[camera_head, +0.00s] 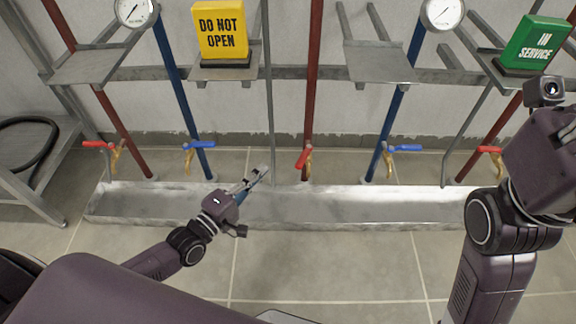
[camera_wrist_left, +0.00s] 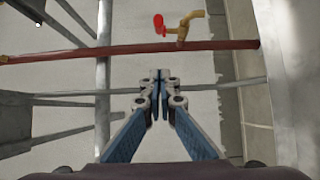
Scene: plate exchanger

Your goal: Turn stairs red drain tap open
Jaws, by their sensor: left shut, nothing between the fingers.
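Three red-handled taps show in the head view: one at the left (camera_head: 98,145), one in the middle (camera_head: 303,158) and one at the right (camera_head: 490,150). Each sits low on a red pipe; which is the stairs tap I cannot tell. The middle handle slants along its pipe, while the left one lies sideways. My left gripper (camera_head: 262,172) is shut and empty above the metal trough, left of the middle tap and apart from it. In the left wrist view its fingertips (camera_wrist_left: 160,76) are together, and a red tap handle (camera_wrist_left: 159,24) with a brass spout shows beyond them.
A metal trough (camera_head: 140,206) runs along the floor below the taps. Blue-handled taps (camera_head: 199,145) (camera_head: 404,148) stand between the red ones. Above are a yellow DO NOT OPEN sign (camera_head: 221,30), a green IN SERVICE sign (camera_head: 536,42) and gauges. A metal rack (camera_head: 30,170) stands left.

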